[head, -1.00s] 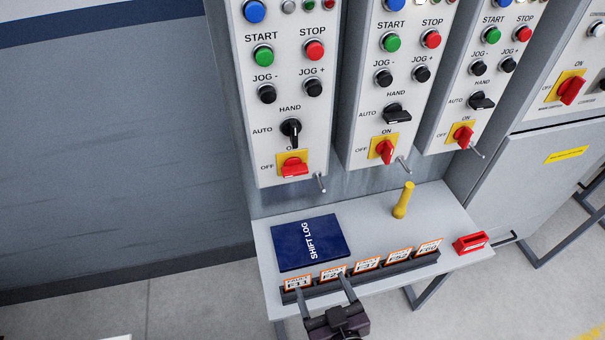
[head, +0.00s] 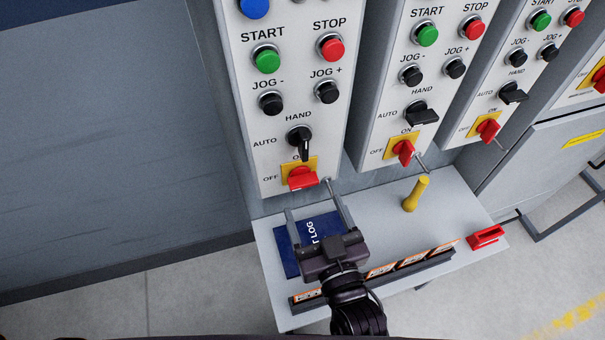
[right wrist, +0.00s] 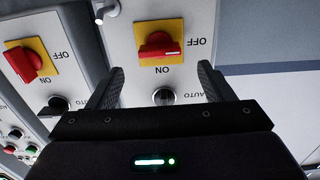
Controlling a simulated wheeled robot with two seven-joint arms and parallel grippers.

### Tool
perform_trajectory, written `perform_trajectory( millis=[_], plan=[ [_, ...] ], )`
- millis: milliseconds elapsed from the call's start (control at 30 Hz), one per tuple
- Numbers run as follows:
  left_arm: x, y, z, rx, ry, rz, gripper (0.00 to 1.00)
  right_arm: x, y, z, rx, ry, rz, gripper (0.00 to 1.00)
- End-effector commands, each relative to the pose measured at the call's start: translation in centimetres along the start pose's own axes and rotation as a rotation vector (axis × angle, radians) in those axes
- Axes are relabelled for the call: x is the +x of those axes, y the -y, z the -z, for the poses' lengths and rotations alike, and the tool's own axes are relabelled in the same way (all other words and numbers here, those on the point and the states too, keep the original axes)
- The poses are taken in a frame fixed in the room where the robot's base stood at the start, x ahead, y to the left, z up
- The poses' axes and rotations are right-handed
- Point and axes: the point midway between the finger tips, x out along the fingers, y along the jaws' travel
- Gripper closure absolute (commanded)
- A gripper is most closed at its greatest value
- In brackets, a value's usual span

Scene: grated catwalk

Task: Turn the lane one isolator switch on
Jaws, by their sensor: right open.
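A red isolator handle (head: 302,179) sits on a yellow plate at the bottom of the leftmost panel (head: 283,130). The handle lies level, toward the OFF mark; ON is at the plate's top. No lane number shows. My right gripper (head: 308,197) is open and empty just below this switch, over the table. In the right wrist view the picture is upside down; the red handle (right wrist: 158,46) lies ahead, between and beyond the open fingers of the gripper (right wrist: 160,72). It appears apart from both fingers. My left gripper is not in view.
Two similar panels with red switches (head: 404,152) (head: 488,129) stand to the right. A metal rod (head: 328,185) sticks out beside the first switch. Below, a table (head: 450,215) carries a blue shift log (head: 285,240), a tag rack (head: 420,266), a yellow handle (head: 415,194) and a red item (head: 486,236).

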Motion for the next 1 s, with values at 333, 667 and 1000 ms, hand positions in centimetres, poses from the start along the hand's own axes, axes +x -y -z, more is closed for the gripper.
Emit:
perform_trajectory(
  millis=[333,667,1000],
  plan=[
    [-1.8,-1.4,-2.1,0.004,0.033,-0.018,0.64,5.4,-0.1,0.3,0.000,-0.002,-0.002,0.25],
    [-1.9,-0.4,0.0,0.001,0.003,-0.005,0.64,6.5,0.0,0.0,0.001,0.000,-0.001,0.25],
    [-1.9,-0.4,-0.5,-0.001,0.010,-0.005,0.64,6.5,0.0,0.0,0.000,0.000,-0.001,0.58]
  ],
)
